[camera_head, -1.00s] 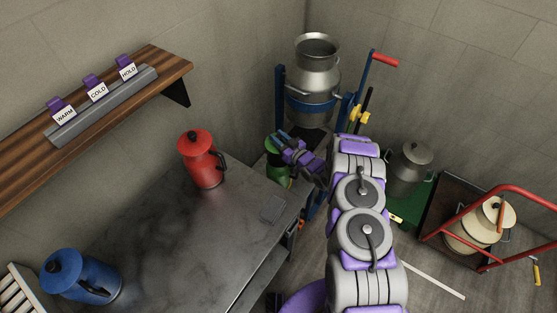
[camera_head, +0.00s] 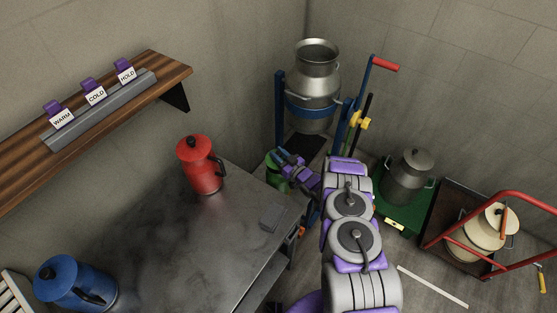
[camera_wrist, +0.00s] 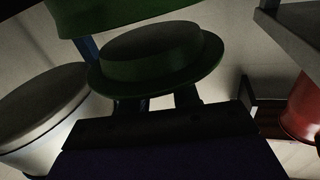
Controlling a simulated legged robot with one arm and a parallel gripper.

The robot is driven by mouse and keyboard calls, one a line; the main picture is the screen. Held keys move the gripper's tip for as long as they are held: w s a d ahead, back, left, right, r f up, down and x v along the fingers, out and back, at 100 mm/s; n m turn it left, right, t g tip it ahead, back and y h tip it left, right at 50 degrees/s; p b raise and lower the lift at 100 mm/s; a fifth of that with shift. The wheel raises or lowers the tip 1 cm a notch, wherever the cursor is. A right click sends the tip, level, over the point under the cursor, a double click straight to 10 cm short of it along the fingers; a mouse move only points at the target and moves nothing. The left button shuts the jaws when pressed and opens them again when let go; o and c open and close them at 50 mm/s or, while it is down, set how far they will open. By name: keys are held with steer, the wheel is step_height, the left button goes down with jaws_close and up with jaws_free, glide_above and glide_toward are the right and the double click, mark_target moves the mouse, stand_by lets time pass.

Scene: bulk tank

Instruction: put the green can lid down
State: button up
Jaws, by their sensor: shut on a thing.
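The green can lid (camera_wrist: 155,52) is a round, brimmed, hat-like piece in the middle of the wrist view. My gripper (camera_head: 284,160) is shut on it, with dark blue finger parts beside and below the lid in that view. A second green surface (camera_wrist: 100,14), seemingly the green can, crosses the top of the wrist view. In the head view the green can (camera_head: 274,181) is beyond the bench's far right corner, partly hidden by my gripper. I cannot tell there whether lid and can touch.
A metal bench (camera_head: 190,235) holds a red can (camera_head: 201,166) and a blue can (camera_head: 75,284). A steel churn (camera_head: 316,75) hangs in a blue stand behind. A grey can (camera_head: 407,178) on a green base and a red-handled cart (camera_head: 450,237) stand right.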

steer(key=shift+f, duration=1.4)
steer(key=shift+f, duration=0.15)
steer(key=shift+f, duration=0.1)
steer(key=o, duration=1)
steer(key=shift+o, duration=0.2)
steer(key=shift+f+b, duration=0.1)
steer(key=shift+b, duration=0.35)
